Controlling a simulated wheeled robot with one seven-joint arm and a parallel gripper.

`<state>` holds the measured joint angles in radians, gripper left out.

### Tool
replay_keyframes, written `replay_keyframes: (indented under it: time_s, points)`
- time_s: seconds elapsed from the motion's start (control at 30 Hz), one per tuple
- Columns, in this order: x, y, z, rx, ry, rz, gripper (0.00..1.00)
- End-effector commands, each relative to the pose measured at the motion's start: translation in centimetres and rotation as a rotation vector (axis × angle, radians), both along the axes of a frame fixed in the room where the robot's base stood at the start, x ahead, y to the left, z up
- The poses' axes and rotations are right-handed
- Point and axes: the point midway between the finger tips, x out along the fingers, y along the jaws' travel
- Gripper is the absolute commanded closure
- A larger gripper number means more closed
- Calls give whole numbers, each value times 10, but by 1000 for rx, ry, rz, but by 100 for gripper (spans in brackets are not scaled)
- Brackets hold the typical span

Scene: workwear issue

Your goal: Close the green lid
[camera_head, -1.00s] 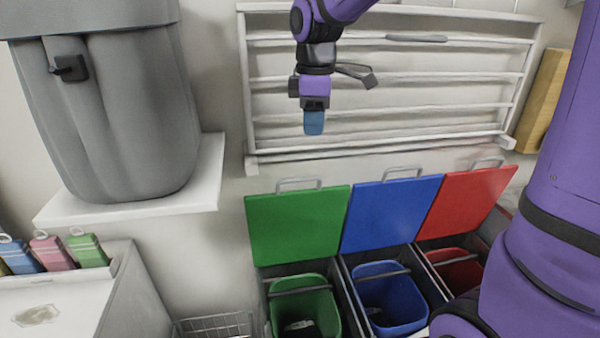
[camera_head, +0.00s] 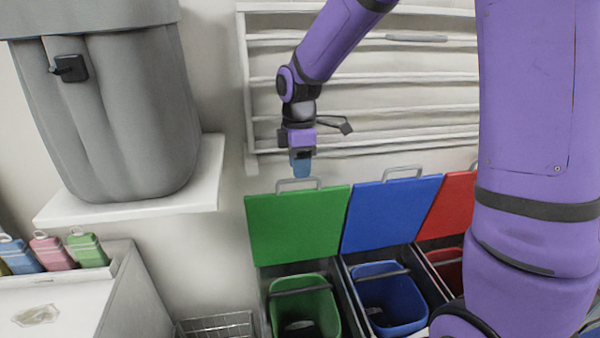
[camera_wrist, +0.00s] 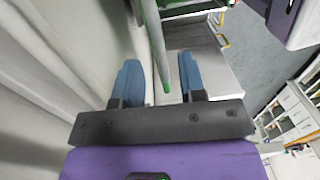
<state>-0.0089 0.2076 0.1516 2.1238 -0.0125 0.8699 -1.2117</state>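The green lid (camera_head: 298,226) stands raised, leaning back behind the green bin (camera_head: 305,312). A grey loop handle (camera_head: 298,183) is on its top edge. My gripper (camera_head: 302,170) points down at this handle, its blue fingertips at about the handle's top bar. In the wrist view my gripper (camera_wrist: 160,80) has its two blue fingers apart. A pale bar with green beside it, apparently the handle and lid edge, runs between them, with a gap to each finger. Whether the fingers touch the handle is not clear in the head view.
The blue lid (camera_head: 390,213) and red lid (camera_head: 447,205) also stand raised to the right. A white wall rack (camera_head: 249,100) is close behind my gripper. A shelf (camera_head: 210,180) with a large grey container (camera_head: 120,120) is at left. A wire basket (camera_head: 215,326) is below.

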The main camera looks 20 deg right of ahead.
Motion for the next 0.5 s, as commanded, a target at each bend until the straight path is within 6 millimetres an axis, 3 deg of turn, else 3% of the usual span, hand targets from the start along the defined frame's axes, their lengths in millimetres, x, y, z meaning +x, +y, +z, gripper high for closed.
replay_keyframes:
  time_s: [0.2,0.5]
  points:
    - [-1,0,-19,-1,1,0,62]
    - [-1,0,-22,0,-1,-1,62]
